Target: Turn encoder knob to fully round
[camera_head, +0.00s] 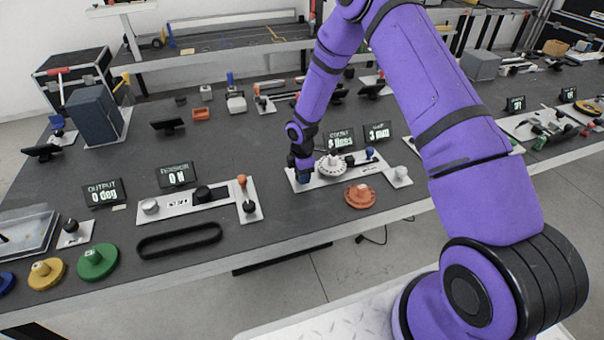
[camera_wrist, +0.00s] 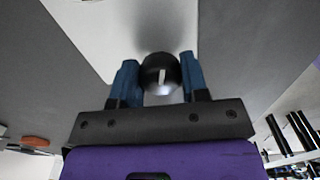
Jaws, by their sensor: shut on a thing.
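A black round encoder knob (camera_wrist: 160,72) with a white pointer line sits on a light panel in the wrist view. My gripper (camera_wrist: 159,64) has its two blue fingers on either side of the knob and is shut on it. In the head view my gripper (camera_head: 304,177) is low at the left end of a white panel (camera_head: 313,186), and the knob is hidden there. A pale toothed disc (camera_head: 331,167) sits on the panel just right of my gripper. A small display (camera_head: 341,138) behind the panel reads COUNT, with a value too small to read surely.
An orange disc (camera_head: 359,196) lies in front of the panel. A second display (camera_head: 377,132) stands behind it. Another panel (camera_head: 195,201) with knobs and a lever is to the left, near a black belt (camera_head: 179,240). Bare table lies between the two panels.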

